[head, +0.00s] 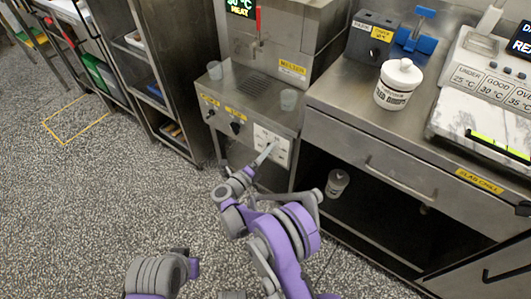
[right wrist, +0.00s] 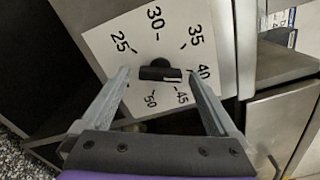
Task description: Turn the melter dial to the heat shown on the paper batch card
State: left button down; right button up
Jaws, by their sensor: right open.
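The melter (head: 290,70) stands at the top middle of the head view. Its white dial plate (head: 272,145) is low on the front. In the right wrist view the plate (right wrist: 110,40) carries marks from 25 to 50. The black dial knob (right wrist: 160,73) sits at its middle; which mark it points to I cannot tell for sure. My right gripper (head: 264,156) is at the plate. In the right wrist view its open fingers (right wrist: 163,78) stand on either side of the knob, with gaps showing. I cannot make out a paper batch card. My left gripper is not in view.
Two black knobs (head: 235,128) sit left of the plate. A white lidded tub (head: 398,84) stands on the steel counter (head: 345,103) at right, above a drawer (head: 390,165). The speckled floor at left is clear.

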jog(key=p+v, duration=0.1)
jog(key=v, duration=0.9)
jog(key=shift+s+a, duration=0.2)
jog(key=shift+s, duration=0.05)
